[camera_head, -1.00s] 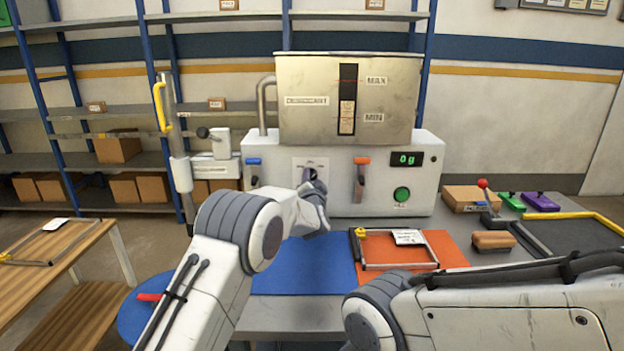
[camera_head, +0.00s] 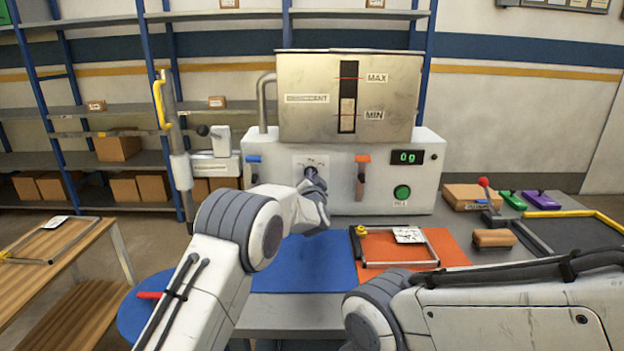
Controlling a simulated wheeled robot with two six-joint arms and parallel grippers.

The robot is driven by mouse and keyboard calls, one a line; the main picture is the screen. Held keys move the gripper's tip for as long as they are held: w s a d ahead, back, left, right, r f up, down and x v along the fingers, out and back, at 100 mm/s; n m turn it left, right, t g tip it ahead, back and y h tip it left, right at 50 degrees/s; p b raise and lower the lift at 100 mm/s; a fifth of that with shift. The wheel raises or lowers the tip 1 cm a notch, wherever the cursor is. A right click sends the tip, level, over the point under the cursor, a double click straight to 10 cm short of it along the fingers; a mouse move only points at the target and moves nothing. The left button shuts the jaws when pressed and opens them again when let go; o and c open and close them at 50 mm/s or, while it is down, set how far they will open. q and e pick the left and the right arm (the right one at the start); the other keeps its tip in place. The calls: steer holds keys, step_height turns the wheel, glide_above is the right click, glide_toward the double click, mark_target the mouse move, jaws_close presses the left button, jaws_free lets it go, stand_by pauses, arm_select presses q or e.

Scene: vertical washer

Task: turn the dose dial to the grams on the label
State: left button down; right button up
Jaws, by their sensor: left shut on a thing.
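The dose dial sits on the white dispenser's front panel, on a pale scale plate (camera_head: 302,162); my left gripper (camera_head: 312,175) hides most of it. My left gripper is at the dial and shut on it. The green display (camera_head: 407,157) on the panel reads 0 g. A white label (camera_head: 408,235) lies on the wire frame over the orange mat; its print is too small to read. My right arm shows at the lower right, but its gripper is out of view.
A blue lever (camera_head: 254,165), an orange-topped lever (camera_head: 362,172) and a green button (camera_head: 402,192) flank the dial. The blue mat (camera_head: 310,268) is bare.

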arm_select(q)
steer(key=shift+a+f+n+b, duration=0.15)
steer(key=shift+n+b, duration=1.6)
steer(key=shift+n, duration=1.4)
steer(key=shift+a+r+n+b, duration=0.1)
steer(key=shift+n+b, duration=1.6)
steer(key=shift+n, duration=1.4)
steer(key=shift+a+f+n+b, duration=0.15)
steer(key=shift+n+b, duration=1.6)
steer(key=shift+n, duration=1.4)
steer(key=c, duration=0.9)
jaws_free()
steer(key=shift+r, duration=0.1)
